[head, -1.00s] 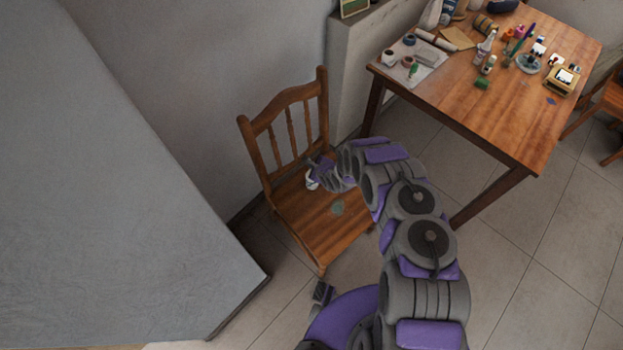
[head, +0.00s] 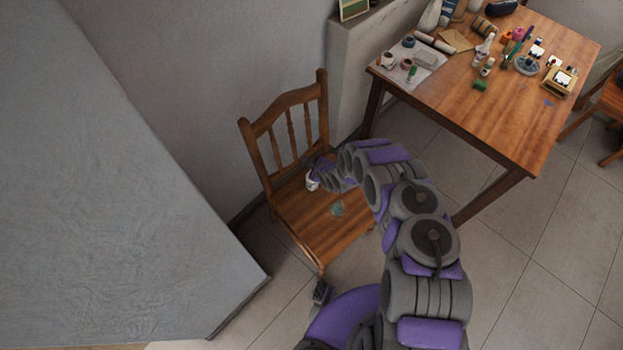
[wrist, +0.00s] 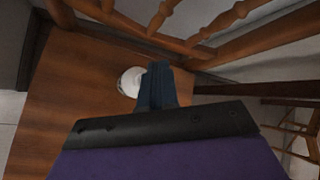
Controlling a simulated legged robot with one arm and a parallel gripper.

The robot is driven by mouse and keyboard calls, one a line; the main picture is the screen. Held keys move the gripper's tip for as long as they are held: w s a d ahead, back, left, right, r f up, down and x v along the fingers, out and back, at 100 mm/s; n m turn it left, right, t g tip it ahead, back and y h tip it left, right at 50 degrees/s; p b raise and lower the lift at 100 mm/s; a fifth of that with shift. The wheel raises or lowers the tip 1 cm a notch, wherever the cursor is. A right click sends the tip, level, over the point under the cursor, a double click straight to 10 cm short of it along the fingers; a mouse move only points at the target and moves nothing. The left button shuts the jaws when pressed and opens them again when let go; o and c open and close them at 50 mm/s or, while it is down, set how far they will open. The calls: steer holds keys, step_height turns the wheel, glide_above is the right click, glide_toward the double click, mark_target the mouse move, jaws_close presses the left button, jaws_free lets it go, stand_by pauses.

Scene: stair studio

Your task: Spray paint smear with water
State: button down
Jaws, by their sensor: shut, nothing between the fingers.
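The paint smear (head: 337,209) is a small grey-green patch on the seat of the wooden chair (head: 305,220), toward its front. My gripper (head: 318,172) is over the back part of the seat, near the backrest. In the wrist view my gripper (wrist: 158,72) shows its dark fingers shut with nothing between them. A white rounded object (wrist: 130,82) stands on the seat just left of the fingertips; it also shows in the head view (head: 311,182). It is partly hidden, and I cannot tell whether it is a spray bottle. The smear is not visible in the wrist view.
A wooden table (head: 520,120) at the upper right holds several bottles, paints and tools, including a white bottle (head: 484,47). A grey slab-like block (head: 120,200) fills the left. The chair's backrest (head: 290,120) rises close behind my gripper. Tiled floor is open at the lower right.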

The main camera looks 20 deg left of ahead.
steer(key=shift+r, duration=0.15)
step_height(320, 180, up, 6)
steer(key=p, duration=0.6)
stand_by(1.0)
